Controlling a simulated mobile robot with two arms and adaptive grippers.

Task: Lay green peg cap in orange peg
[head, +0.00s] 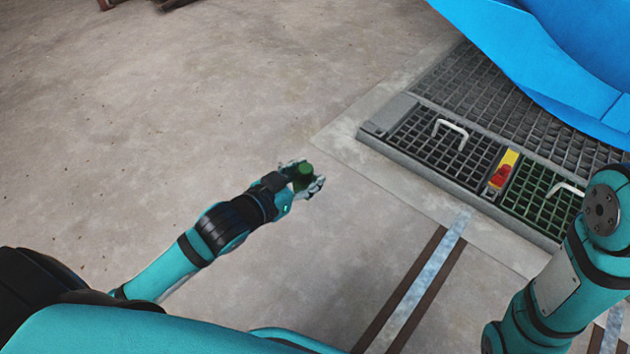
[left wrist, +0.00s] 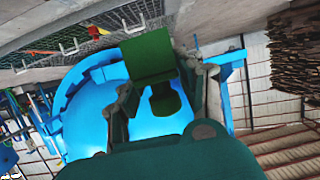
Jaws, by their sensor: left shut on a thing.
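My left gripper (head: 303,178) is shut on a green peg cap (head: 304,171), held out over the bare floor left of the grated platform. In the left wrist view the cap (left wrist: 149,58) shows as a dark green block with a narrower part below, between the fingers of the left gripper (left wrist: 160,92). No orange peg can be made out in either view. My right arm shows at the right edge of the head view, but its gripper is out of view.
A metal grating (head: 430,140) with white handles lies right of the left gripper. A yellow and red block (head: 502,172) sits between the dark grating and a green grating (head: 540,203). A large blue body (head: 560,50) overhangs at upper right. The floor (head: 180,110) at left is clear.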

